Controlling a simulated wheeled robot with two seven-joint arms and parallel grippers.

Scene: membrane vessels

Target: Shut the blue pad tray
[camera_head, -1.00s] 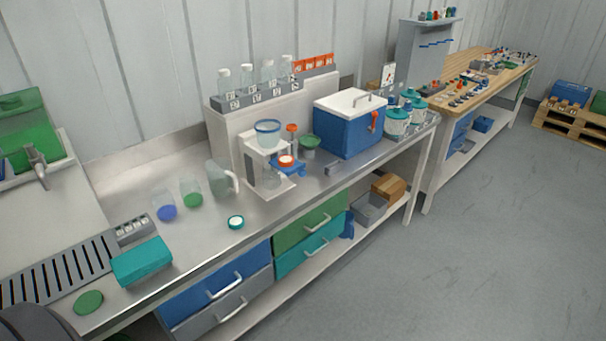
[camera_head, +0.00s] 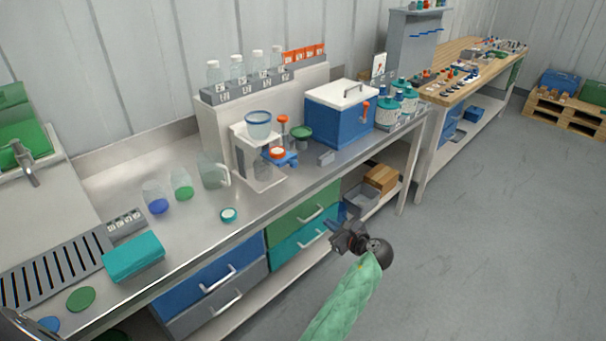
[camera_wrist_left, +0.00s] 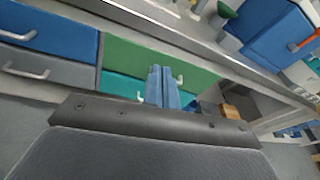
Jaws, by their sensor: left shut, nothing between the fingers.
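The blue tray front (camera_head: 208,283), with a pale bar handle, is under the steel bench, above a grey one. It also shows in the left wrist view (camera_wrist_left: 60,22) at upper left. I cannot tell whether it stands out from its neighbours. My left gripper (camera_head: 342,216) is in front of the bench, right of the blue front and near the right end of the teal drawer. Its blue fingers (camera_wrist_left: 162,84) are together and empty, in front of the green and teal drawers in the wrist view.
Green (camera_head: 302,218) and teal (camera_head: 300,246) drawers sit right of the blue front. A grey bin (camera_head: 359,200) and a cardboard box (camera_head: 382,178) are on the lower shelf. The bench top holds glassware and a blue cooler (camera_head: 338,123). The grey floor at right is open.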

